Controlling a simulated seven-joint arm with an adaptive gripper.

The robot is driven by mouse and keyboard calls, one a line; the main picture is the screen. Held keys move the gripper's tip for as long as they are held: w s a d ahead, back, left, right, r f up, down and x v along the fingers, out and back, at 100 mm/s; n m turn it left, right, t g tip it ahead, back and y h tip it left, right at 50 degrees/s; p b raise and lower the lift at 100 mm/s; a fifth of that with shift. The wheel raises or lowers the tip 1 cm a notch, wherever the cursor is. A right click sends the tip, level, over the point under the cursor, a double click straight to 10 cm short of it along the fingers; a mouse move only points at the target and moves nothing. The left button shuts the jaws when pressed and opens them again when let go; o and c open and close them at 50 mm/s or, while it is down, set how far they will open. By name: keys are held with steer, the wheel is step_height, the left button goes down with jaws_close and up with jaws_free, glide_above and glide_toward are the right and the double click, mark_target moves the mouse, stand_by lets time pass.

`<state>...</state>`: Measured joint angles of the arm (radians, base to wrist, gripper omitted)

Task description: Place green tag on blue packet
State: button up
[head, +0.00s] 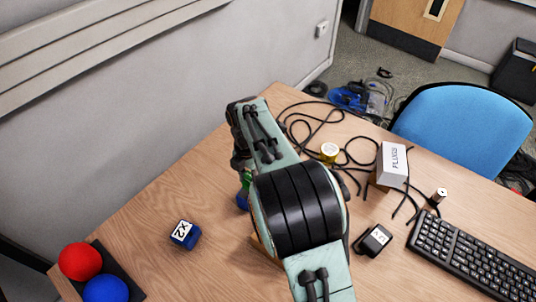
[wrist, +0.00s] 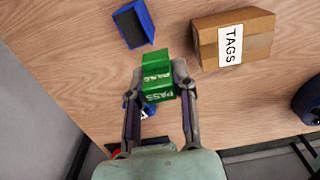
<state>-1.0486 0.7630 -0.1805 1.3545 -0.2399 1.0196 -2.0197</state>
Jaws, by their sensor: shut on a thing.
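My gripper (wrist: 159,78) is shut on a green tag (wrist: 158,94) marked PASS in the wrist view. The tag sits between the two fingers, above the wooden table. In the head view, my arm hides most of the gripper, and only a sliver of green (head: 246,183) shows beside it. The blue packet (head: 185,240) with a white x2 label lies on the table, left of my arm. In the wrist view, a small part of a blue thing (wrist: 146,107), likely this packet, shows behind the tag and fingers. The tag is apart from the packet.
A cardboard box (wrist: 206,46) labelled TAGS and a blue holder (wrist: 149,18) with a dark inside stand near the tag. A red ball (head: 80,261) and a blue ball (head: 106,290) are at the lower left. Cables, a PLUGS box (head: 393,163) and a keyboard (head: 470,256) lie right.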

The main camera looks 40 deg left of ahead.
steer(key=a+f, duration=0.1)
steer(key=w+a+f, duration=0.1)
steer(key=f, duration=0.1)
steer(key=w+a+f, duration=0.1)
steer(key=f, duration=0.1)
steer(key=shift+w+a, duration=0.1)
steer(key=shift+f, duration=1.45)
steer(key=o, duration=0.8)
steer(key=shift+f, duration=0.15)
